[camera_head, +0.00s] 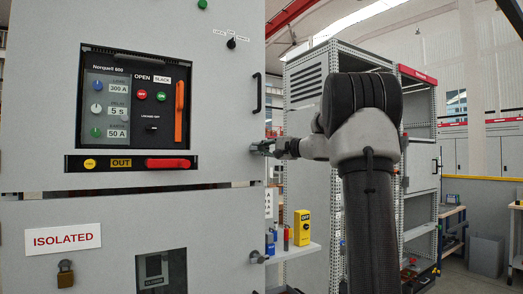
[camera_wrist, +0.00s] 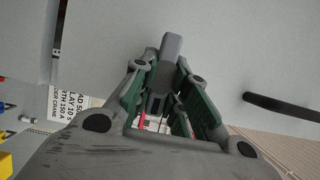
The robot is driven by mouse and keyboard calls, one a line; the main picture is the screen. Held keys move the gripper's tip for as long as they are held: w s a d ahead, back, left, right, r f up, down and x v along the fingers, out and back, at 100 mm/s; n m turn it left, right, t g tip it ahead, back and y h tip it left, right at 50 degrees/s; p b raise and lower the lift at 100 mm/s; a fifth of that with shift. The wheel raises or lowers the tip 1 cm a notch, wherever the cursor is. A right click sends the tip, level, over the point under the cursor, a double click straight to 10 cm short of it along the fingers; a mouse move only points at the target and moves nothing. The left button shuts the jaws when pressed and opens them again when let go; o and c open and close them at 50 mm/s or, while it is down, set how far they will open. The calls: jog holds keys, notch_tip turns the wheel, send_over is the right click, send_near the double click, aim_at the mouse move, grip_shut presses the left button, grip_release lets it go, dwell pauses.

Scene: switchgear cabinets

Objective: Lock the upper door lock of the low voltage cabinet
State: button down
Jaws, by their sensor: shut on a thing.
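The low voltage cabinet (camera_head: 225,120) fills the left of the head view, with its doors closed as far as I can see. The upper door lock (camera_head: 258,147) is a small grey lever at the upper door's right edge. In the wrist view its grey lever (camera_wrist: 171,46) lies between the green finger pads and sticks out past the fingertips. My gripper (camera_head: 275,148) is at the lock, with its fingers (camera_wrist: 165,78) shut on the lever from both sides. The fingers hide part of the lock.
A black door handle (camera_head: 257,92) is above the lock; it also shows in the wrist view (camera_wrist: 280,106). A lower lock (camera_head: 258,257) is on the lower door. A shelf with a yellow device (camera_head: 302,228) stands right of the cabinet, below my arm. An open-framed rack (camera_head: 310,95) stands behind.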

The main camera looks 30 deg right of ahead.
jog(key=c, duration=1.4)
grip_release()
jog(key=v, duration=1.2)
jog(key=shift+f, duration=0.1)
